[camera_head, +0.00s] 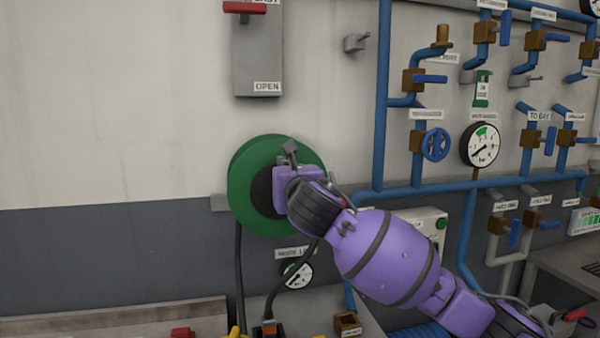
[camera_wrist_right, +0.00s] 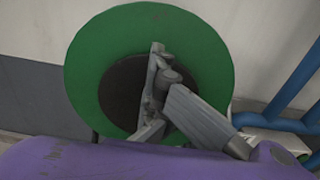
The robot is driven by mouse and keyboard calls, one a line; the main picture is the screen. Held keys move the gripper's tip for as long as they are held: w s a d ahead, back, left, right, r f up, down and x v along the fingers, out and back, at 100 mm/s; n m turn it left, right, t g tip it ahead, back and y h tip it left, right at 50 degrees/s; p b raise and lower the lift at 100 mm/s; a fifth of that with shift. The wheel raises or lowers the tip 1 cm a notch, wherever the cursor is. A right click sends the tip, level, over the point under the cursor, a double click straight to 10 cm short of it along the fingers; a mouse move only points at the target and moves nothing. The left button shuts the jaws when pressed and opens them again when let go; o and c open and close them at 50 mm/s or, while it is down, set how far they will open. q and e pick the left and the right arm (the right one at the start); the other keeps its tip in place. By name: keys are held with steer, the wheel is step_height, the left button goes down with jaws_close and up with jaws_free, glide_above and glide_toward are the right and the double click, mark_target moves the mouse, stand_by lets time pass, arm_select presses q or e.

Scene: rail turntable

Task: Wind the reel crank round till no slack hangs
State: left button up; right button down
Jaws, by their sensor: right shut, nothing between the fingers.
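The green reel (camera_head: 243,185) is mounted on the wall left of centre, and its dark hub is partly covered by my right arm. It also shows in the right wrist view (camera_wrist_right: 90,75), with its dark hub (camera_wrist_right: 118,95) behind my fingers. My right gripper (camera_head: 289,150) is in front of the reel face; in the right wrist view (camera_wrist_right: 157,55) its fingers are together with nothing held between them. I cannot make out the crank handle apart from the gripper. A dark hose (camera_head: 240,270) hangs from the reel's lower left. My left gripper is out of view.
A grey lever box (camera_head: 257,60) is above the reel. Blue pipes (camera_head: 383,110), valves and a gauge (camera_head: 483,145) fill the wall to the right. A small gauge (camera_head: 297,274) is below the reel. The wall left of the reel is clear.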

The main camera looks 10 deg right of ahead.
steer(key=shift+a, duration=0.1)
steer(key=shift+a, duration=0.75)
steer(key=c, duration=2.5)
jaws_free()
steer(key=o, duration=1.2)
steer(key=shift+s, duration=4.55)
